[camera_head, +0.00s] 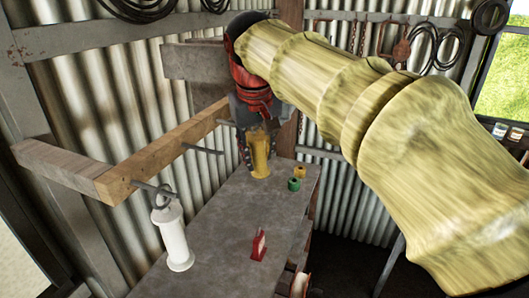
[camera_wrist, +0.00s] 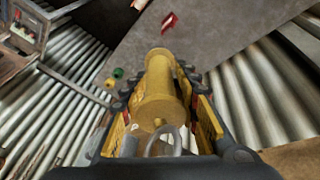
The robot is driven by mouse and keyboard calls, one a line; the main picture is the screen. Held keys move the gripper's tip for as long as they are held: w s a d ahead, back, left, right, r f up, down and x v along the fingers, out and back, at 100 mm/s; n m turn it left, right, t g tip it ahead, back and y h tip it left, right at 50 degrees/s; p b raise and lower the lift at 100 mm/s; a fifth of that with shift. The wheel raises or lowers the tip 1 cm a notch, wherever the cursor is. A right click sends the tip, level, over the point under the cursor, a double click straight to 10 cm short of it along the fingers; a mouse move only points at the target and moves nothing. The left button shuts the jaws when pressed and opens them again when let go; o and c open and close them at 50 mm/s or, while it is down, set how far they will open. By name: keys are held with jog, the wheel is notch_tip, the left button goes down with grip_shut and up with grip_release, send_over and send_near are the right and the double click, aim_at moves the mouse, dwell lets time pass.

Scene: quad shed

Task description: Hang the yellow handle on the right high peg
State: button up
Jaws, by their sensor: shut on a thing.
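The yellow handle (camera_head: 260,158) is a spool-like grip, upright between the fingers of my gripper (camera_head: 257,142), at the far end of the grey bench. In the wrist view, my gripper (camera_wrist: 160,100) is shut around the yellow handle (camera_wrist: 160,92), and a metal loop shows at its near end. A wooden beam (camera_head: 150,160) on the left carries dark pegs. A middle peg (camera_head: 203,149) is bare and points right, left of my gripper. The near peg (camera_head: 150,188) bears a white handle (camera_head: 173,240) by its loop. Another peg is partly hidden by my gripper.
The grey bench (camera_head: 218,215) has a red item (camera_head: 258,245) near its right edge. A green piece (camera_head: 294,184) and a small yellow piece (camera_head: 300,171) stand right of my gripper. Corrugated walls close in behind and left. The bench middle is clear.

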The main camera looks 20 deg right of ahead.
jog(key=shift+w+a, duration=0.7)
jog(key=shift+w+a+f, duration=0.45)
jog(key=shift+a+f, duration=0.05)
jog(key=o, duration=1.3)
